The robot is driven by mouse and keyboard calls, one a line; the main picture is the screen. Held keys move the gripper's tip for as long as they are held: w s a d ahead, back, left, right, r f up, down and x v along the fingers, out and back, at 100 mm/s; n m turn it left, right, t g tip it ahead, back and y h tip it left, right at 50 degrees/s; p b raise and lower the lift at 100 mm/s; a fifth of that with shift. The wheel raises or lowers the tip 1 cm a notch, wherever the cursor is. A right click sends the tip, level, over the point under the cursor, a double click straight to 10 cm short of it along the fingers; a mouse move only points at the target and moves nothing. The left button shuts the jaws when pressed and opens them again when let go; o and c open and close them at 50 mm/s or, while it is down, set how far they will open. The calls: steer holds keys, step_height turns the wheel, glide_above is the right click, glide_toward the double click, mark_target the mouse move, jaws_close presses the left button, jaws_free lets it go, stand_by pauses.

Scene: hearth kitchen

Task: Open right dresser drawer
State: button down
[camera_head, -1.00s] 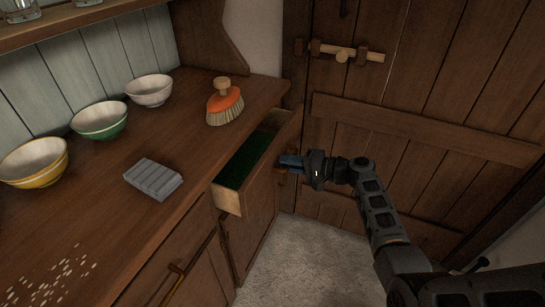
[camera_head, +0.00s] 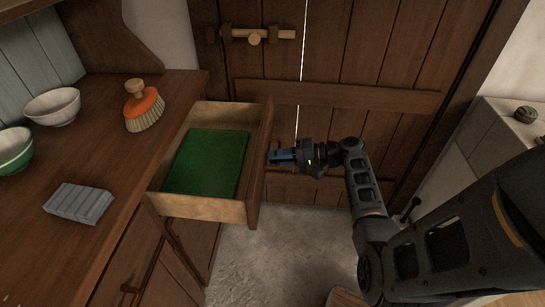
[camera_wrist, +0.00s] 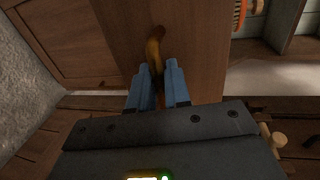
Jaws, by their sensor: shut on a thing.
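The right dresser drawer (camera_head: 206,208) is pulled well out of the wooden dresser in the head view. A flat green item (camera_head: 208,163) lies inside it. My gripper (camera_head: 272,157) is at the outer side of the drawer front (camera_head: 258,170), roughly level with it. In the wrist view my blue fingertips (camera_wrist: 158,72) are shut on the curved brass handle (camera_wrist: 154,50) of the drawer front. The lower part of the handle is hidden between the fingers.
On the dresser top (camera_head: 110,150) are an orange brush (camera_head: 145,108), a grey ridged block (camera_head: 79,203) and bowls (camera_head: 53,106). A plank door (camera_head: 350,60) with a wooden bolt stands behind the drawer. Bare floor (camera_head: 280,250) shows in front.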

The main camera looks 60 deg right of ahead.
steer(key=c, duration=1.3)
jaws_free()
steer(key=v, duration=0.7)
steer(key=shift+s+b, duration=0.35)
steer(key=shift+s, duration=0.05)
steer(key=shift+d, duration=0.1)
